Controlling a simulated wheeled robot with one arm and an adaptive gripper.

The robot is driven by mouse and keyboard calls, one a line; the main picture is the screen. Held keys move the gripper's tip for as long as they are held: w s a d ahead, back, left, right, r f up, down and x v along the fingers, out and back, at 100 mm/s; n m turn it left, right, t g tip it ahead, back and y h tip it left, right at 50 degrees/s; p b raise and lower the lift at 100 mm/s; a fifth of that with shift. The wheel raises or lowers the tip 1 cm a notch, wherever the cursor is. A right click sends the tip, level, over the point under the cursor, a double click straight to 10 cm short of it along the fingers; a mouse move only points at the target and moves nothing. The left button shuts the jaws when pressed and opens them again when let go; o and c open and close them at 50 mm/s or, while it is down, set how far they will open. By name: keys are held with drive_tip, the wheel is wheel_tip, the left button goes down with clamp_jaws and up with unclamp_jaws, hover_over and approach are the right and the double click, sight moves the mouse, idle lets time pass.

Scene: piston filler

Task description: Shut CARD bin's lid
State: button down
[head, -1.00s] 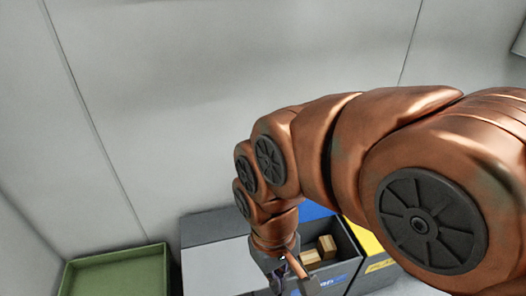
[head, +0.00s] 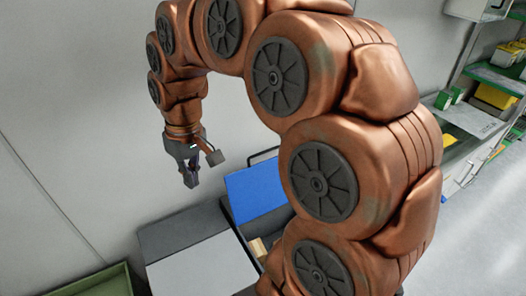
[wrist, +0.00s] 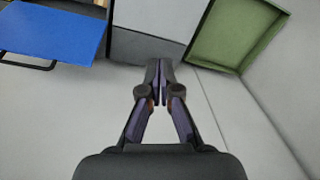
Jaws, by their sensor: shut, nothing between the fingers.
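The bin (head: 229,213) with the raised blue lid (head: 256,190) stands open, with brown blocks (head: 258,247) inside. No label on it is readable now, and my arm hides its right part. The blue lid also shows at the upper left of the wrist view (wrist: 55,30). My gripper (head: 190,182) is shut and empty, pointing down. In the head view it appears to the left of the blue lid. In the wrist view its closed fingertips (wrist: 159,66) are right of the lid and apart from it.
A grey-lidded bin (head: 200,268), shut, stands left of the open bin. A green tray (head: 95,283) is at the lower left. The pale wall (head: 70,110) is behind. Shelves (head: 490,75) with green and yellow items stand far right.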

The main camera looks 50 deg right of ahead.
drive_tip(key=w+d+f+m+t+b, duration=0.1)
drive_tip(key=w+d+f+b, duration=0.1)
drive_tip(key=w+d, duration=0.45)
drive_tip(key=w+d+f+m+t+b, duration=0.1)
drive_tip(key=w+d+f+b, duration=0.15)
drive_tip(key=d, duration=0.75)
drive_tip(key=w+d+f+b, duration=0.25)
drive_tip(key=w+d, duration=0.25)
drive_tip(key=d, duration=0.3)
drive_tip(key=d+f+m+h+b, duration=0.2)
drive_tip(key=d+f, duration=0.2)
drive_tip(key=d, duration=0.8)
wheel_tip(320, 180, down, 9)
drive_tip(key=s, duration=0.2)
drive_tip(key=shift+f+t+p, duration=0.15)
drive_tip(key=shift+t+p, duration=0.15)
drive_tip(key=shift+p, duration=0.1)
drive_tip(key=shift+s+d, duration=0.1)
drive_tip(key=shift+s, duration=0.1)
